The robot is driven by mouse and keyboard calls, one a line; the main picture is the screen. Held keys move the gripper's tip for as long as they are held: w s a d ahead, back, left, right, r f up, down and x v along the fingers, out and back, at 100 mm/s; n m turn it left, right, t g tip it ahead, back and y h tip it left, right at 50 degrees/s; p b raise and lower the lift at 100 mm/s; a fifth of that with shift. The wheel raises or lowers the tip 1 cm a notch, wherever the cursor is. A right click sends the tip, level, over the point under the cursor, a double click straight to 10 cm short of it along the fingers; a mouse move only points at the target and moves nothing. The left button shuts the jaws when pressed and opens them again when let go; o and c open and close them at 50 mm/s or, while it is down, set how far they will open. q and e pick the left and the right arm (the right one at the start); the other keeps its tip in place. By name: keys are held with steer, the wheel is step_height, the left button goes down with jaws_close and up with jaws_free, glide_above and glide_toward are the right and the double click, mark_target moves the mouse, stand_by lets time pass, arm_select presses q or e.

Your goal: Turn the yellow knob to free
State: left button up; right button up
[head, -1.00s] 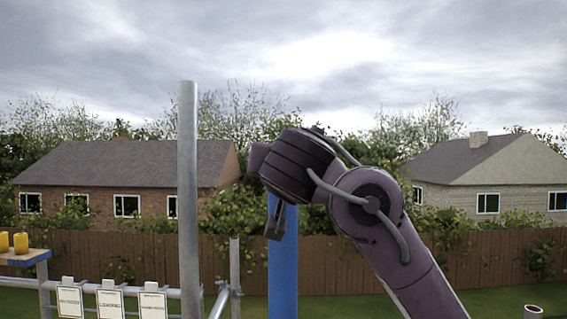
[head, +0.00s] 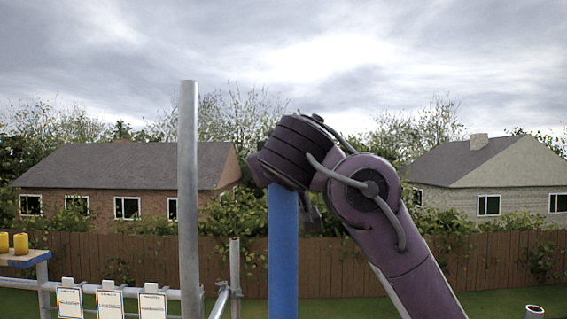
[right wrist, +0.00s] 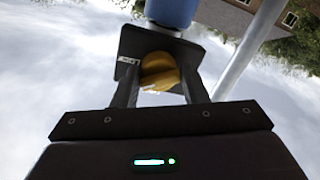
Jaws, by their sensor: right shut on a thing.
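The yellow knob (right wrist: 158,72) sits on a dark square plate (right wrist: 135,38) at the end of a blue post (right wrist: 172,10) in the right wrist view. My right gripper (right wrist: 160,78) is shut on the knob, one finger on each side. In the head view my right wrist is in front of the top of the blue post (head: 283,255) and hides the knob and plate. A dark part of the gripper shows right of the post. My left gripper is not in view.
A grey upright pole (head: 188,200) stands left of the blue post. Grey scaffold rails with several white placards (head: 110,303) are at lower left. A wooden fence (head: 480,265) and houses lie behind.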

steer(key=n, duration=0.7)
steer(key=n+h, duration=0.1)
steer(key=n, duration=0.2)
steer(key=shift+r+n, duration=0.3)
steer(key=shift+r, duration=0.05)
steer(key=shift+s+d+r+n, duration=0.1)
steer(key=shift+n, duration=0.2)
steer(key=o, duration=0.6)
steer(key=shift+c, duration=0.2)
steer(key=o, duration=0.4)
steer(key=shift+f, duration=0.2)
steer(key=shift+c, duration=0.2)
steer(key=s+b, duration=0.4)
steer(key=s, duration=0.3)
steer(key=shift+s+r, duration=0.3)
